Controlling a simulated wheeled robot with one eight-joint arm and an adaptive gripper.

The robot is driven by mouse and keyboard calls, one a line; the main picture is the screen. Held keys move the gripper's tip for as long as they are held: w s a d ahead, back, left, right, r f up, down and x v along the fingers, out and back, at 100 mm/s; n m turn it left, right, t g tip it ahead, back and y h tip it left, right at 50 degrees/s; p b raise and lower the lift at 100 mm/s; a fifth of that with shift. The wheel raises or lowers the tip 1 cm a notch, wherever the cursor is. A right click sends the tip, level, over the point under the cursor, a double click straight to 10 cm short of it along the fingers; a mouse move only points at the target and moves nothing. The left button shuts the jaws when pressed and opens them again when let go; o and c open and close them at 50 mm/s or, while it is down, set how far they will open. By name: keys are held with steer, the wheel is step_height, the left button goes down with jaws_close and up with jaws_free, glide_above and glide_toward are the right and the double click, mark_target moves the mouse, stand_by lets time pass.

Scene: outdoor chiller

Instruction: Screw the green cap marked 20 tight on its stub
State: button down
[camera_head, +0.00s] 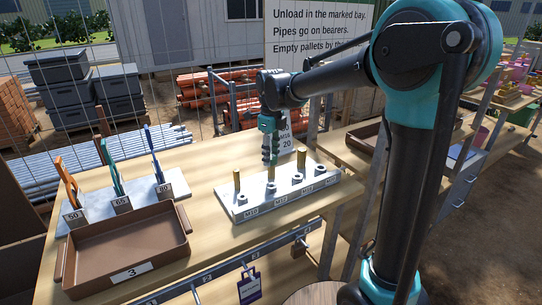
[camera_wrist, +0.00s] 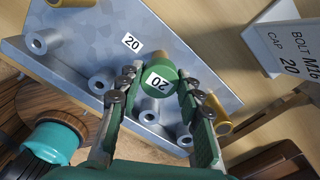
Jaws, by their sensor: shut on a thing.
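The green cap marked 20 (camera_wrist: 159,83) is between the two fingers of my gripper (camera_wrist: 157,88) in the wrist view, with its number facing the camera. My gripper is shut on it. Whether the cap's thread is engaged, I cannot tell. In the head view my gripper (camera_head: 270,158) points down over the grey metal plate (camera_head: 240,213), above a brass stub (camera_head: 271,174).
Other brass stubs (camera_head: 237,181) (camera_head: 301,158) and grey sockets stand close by on the plate. A card reading BOLT M16, CAP 20 (camera_wrist: 290,45) stands behind. A brown tray (camera_head: 124,250) and a rack of coloured tools (camera_head: 115,178) are at left on the bench.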

steer(key=m, duration=0.5)
steer(key=shift+f, duration=0.1)
steer(key=c, duration=0.9)
jaws_free()
steer(key=shift+o, duration=0.2)
